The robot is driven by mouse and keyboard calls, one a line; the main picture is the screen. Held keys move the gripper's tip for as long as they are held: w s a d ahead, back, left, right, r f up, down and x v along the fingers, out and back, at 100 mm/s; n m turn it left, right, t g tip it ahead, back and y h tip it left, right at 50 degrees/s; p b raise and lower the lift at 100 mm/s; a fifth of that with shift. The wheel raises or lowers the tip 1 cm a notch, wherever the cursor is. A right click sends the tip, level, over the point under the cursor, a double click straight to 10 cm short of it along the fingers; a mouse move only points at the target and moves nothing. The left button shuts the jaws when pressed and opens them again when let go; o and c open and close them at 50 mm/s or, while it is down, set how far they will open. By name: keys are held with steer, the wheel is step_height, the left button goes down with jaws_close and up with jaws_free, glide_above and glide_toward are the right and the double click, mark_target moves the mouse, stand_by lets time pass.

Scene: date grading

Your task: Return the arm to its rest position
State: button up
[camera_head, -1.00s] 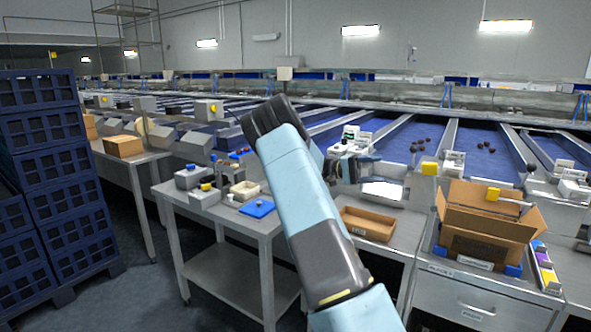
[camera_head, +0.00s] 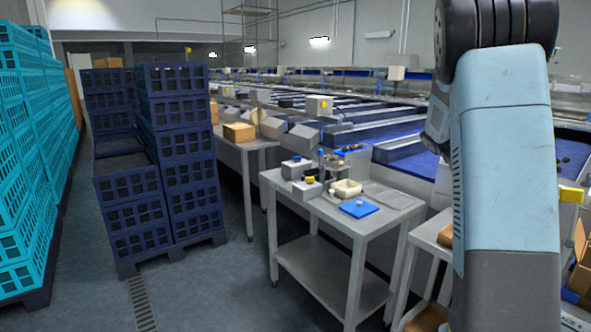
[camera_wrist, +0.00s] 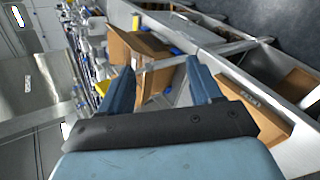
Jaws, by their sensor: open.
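My arm (camera_head: 500,170) rises upright along the right side of the head view, its dark joint near the top edge. My gripper (camera_wrist: 161,80) shows in the wrist view with two blue fingers apart and nothing between them. Behind the fingertips, some way off, is an open cardboard box (camera_wrist: 126,42). The gripper's fingers cannot be made out in the head view.
Dark blue crates (camera_head: 185,140) and turquoise crates (camera_head: 25,170) stand at left. Floor between the crates and the table is clear.

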steer(key=s+a+r+n+t+y, duration=0.2)
steer(key=s+a+t, duration=0.5)
steer(key=a, duration=0.7)
steer(key=s+a+r+n+t+y, duration=0.3)
steer(key=s+a+t, duration=0.4)
steer(key=s+a, duration=0.4)
steer(key=shift+s+a+n+y, duration=0.4)
steer(key=shift+a+n+y, duration=0.45)
steer(key=shift+a, duration=1)
steer(key=shift+c, duration=0.4)
